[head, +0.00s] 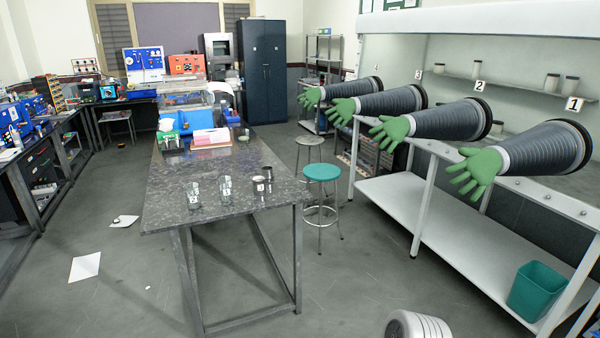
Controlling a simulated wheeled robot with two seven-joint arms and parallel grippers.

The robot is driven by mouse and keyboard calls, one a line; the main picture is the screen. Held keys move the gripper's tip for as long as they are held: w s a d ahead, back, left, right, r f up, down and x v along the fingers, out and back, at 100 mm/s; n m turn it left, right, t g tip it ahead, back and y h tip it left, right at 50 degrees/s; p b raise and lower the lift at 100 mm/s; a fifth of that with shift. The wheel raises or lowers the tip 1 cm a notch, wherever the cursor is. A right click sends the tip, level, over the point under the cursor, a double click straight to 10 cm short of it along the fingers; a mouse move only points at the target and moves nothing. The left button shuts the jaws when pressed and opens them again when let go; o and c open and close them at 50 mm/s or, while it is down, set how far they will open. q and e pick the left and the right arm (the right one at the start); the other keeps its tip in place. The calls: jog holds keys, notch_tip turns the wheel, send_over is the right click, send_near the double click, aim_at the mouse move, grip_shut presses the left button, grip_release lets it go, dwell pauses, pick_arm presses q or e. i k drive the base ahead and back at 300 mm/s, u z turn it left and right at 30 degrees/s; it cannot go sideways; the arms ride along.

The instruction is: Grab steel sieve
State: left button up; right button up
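Two small shiny metal cylinders stand close together near the front right corner of the dark speckled table (165,215). The nearer metal cylinder (259,187) and the farther metal cylinder (267,174) are too small to tell whether either is a steel sieve. No other thing is clearly a sieve. Neither of my grippers shows in the head view, and nothing in view is held.
Glass beakers (193,195) stand left of the cylinders. Blue bins and boxes (190,122) fill the table's far end. Stools, one with a teal seat (321,172), stand right of it. Green gloves (475,170) project from the glovebox. The floor left of the table is mostly free.

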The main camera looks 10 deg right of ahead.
aim_at(266, 171)
jog(key=z, duration=0.7)
jog(key=i, duration=1.85)
jog(key=u, duration=0.8)
